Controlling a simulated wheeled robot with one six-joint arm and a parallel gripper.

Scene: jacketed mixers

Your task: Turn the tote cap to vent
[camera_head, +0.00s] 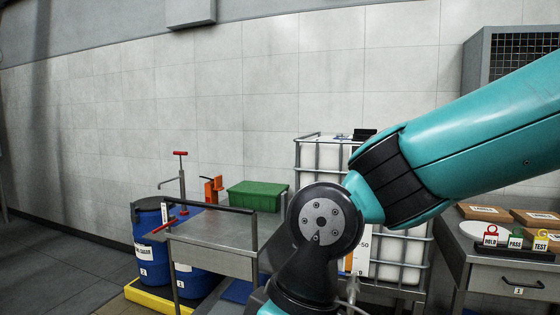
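The tote is a white tank (316,155) in a grey metal cage, standing behind my arm at the middle right. My arm's teal links and a dark round joint cover much of its front. A small dark shape (364,134) shows on the tote's top edge, just above my arm. I cannot tell whether it is the cap, nor which way it is turned. My gripper is not in view.
A steel cart (213,244) stands left of the tote, with a green bin (257,196) behind its rail. Blue drums (152,247) stand on a yellow pallet (150,298). A bench (506,273) with several coloured tags is at right. Floor at far left is clear.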

